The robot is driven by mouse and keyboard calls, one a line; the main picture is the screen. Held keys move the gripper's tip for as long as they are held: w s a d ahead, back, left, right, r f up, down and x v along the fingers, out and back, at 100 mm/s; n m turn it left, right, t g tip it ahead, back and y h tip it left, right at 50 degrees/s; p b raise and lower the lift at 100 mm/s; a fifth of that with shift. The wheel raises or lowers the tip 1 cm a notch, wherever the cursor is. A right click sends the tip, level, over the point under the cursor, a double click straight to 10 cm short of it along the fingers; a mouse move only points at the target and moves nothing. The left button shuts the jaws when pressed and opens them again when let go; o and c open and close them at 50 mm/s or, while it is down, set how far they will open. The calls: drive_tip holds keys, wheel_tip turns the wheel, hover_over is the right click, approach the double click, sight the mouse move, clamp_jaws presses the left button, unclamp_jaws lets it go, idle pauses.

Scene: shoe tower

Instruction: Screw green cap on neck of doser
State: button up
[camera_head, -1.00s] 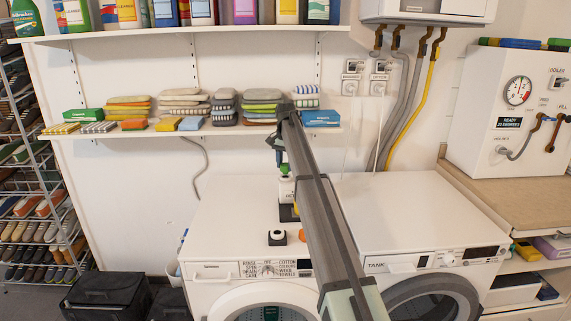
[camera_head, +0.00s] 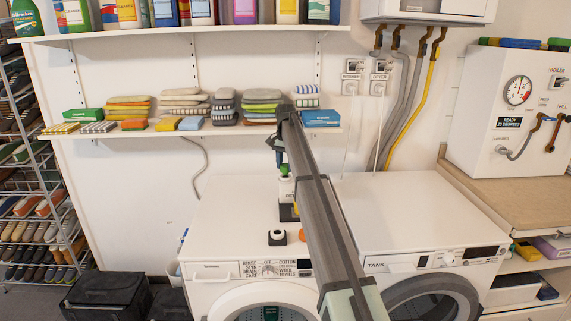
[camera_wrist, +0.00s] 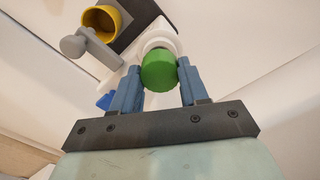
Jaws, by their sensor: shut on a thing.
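The green cap (camera_wrist: 158,72) sits between the two blue fingers of my gripper (camera_wrist: 160,75) in the wrist view, and the fingers are shut on it. The white neck of the doser (camera_wrist: 162,41) shows right behind the cap, close to it or touching. Whether the threads are engaged cannot be seen. In the head view the white doser (camera_head: 287,188) stands upright on the left machine, with the green cap (camera_head: 284,169) at its top. My gripper (camera_head: 281,163) is small there, above the doser, and my arm hides part of the doser's right side.
A black block with a white round top (camera_head: 277,238) and an orange piece (camera_head: 302,236) lie in front of the doser. A yellow cup-like part (camera_wrist: 102,20) and a grey knob (camera_wrist: 73,46) are beside the cap. A shelf (camera_head: 220,131) with stacked sponges or cloths is behind.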

sight(285, 165)
drive_tip(key=shift+f, duration=1.1)
drive_tip(key=o, duration=1.3)
drive_tip(key=shift+c, duration=0.2)
wheel_tip(285, 165, up, 14)
drive_tip(key=shift+f, duration=0.1)
